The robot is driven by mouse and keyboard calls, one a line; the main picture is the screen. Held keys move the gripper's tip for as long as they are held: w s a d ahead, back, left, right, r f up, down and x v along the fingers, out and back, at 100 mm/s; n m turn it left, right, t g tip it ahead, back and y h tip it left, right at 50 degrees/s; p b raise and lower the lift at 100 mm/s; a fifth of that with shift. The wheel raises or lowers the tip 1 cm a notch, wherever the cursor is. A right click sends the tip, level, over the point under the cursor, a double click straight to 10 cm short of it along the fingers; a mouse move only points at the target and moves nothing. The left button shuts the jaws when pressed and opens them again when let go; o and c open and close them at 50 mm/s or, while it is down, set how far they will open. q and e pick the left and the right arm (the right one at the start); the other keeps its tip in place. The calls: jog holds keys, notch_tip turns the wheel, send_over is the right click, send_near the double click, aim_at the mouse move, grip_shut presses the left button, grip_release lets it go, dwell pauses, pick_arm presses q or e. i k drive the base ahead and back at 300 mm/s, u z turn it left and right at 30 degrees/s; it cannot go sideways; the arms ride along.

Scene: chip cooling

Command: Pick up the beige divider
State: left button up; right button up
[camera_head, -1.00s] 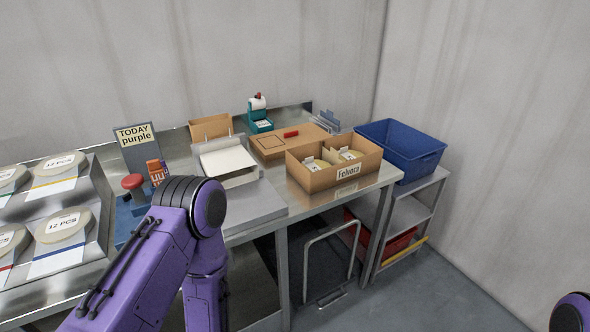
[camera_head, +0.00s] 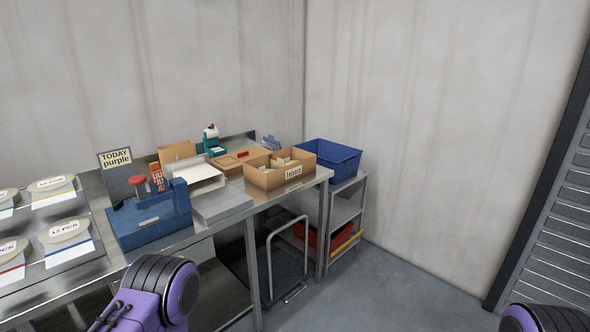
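A tan upright panel (camera_head: 177,152) stands at the back of the steel table, behind a tray of white sheets (camera_head: 200,178). Pale pieces (camera_head: 278,162) stand inside an open cardboard box (camera_head: 270,178) with a name label on its front. I cannot tell which of these, if any, is the beige divider. Neither of my grippers is in view. Only purple joints of my arms show at the bottom left and bottom right.
A blue box (camera_head: 150,222) with a handle stands at the table's front edge. A blue bin (camera_head: 335,158) sits on a side rack at the right. A cart with a metal handle (camera_head: 270,262) is under the table. The floor (camera_head: 400,285) at the right is clear.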

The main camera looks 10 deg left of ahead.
aim_at(279, 163)
jog(key=z, duration=0.6)
jog(key=i, duration=1.7)
jog(key=u, duration=0.4)
